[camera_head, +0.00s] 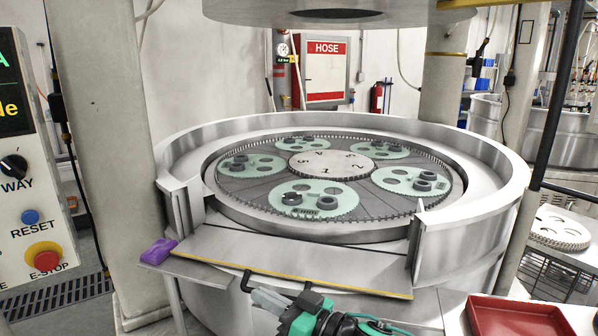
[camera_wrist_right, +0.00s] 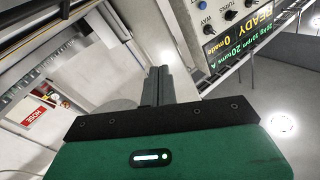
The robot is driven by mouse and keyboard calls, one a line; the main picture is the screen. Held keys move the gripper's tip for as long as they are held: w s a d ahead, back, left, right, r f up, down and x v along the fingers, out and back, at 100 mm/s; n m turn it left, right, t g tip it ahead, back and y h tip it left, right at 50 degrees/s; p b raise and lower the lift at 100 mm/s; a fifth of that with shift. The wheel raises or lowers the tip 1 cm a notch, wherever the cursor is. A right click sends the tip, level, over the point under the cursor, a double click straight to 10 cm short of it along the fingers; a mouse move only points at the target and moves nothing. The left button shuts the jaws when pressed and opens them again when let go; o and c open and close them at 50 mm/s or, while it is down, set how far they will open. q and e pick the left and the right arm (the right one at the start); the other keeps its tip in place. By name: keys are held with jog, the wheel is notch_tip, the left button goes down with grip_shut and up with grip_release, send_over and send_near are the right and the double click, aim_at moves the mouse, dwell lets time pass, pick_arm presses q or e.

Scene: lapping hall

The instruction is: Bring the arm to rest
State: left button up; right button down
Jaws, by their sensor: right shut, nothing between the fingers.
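My right gripper (camera_head: 268,300) is low in the middle of the head view, in front of the lapping machine's front ledge (camera_head: 290,262). Its fingers are pressed together and hold nothing. In the right wrist view the shut fingers (camera_wrist_right: 157,88) point up past the green-and-black gripper body. My left gripper does not show in either view.
The round machine (camera_head: 480,208) holds green toothed carriers (camera_head: 310,198) bearing dark rings. A black handle (camera_head: 246,282) is by my right gripper. A red tray (camera_head: 515,318) is at lower right, a control panel (camera_head: 30,180) at left.

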jog(key=s+d+f+m+t+h, duration=0.1)
jog(key=s+d+f+m+h, duration=0.2)
jog(key=d+f+h, duration=0.5)
jog(key=s+d+f+m+h, duration=0.3)
jog(key=d+f, duration=0.3)
jog(key=f, duration=0.4)
jog(key=s+d+f+g+h, duration=0.2)
jog(key=s+d+f+g, duration=0.2)
jog(key=s+d+f, duration=0.45)
jog(key=s+d+f+g+h, duration=0.3)
jog(key=s+d+f, duration=0.25)
jog(key=s, duration=0.55)
notch_tip(320, 180, down, 32)
jog(key=g+b, duration=0.2)
jog(key=s+d+f, duration=0.2)
jog(key=s+f, duration=0.8)
jog(key=s+d+f+b, duration=0.1)
jog(key=s+f, duration=0.9)
jog(key=f, duration=0.1)
jog(key=shift+d+f+g+b, duration=0.3)
jog(key=shift+d+g, duration=0.1)
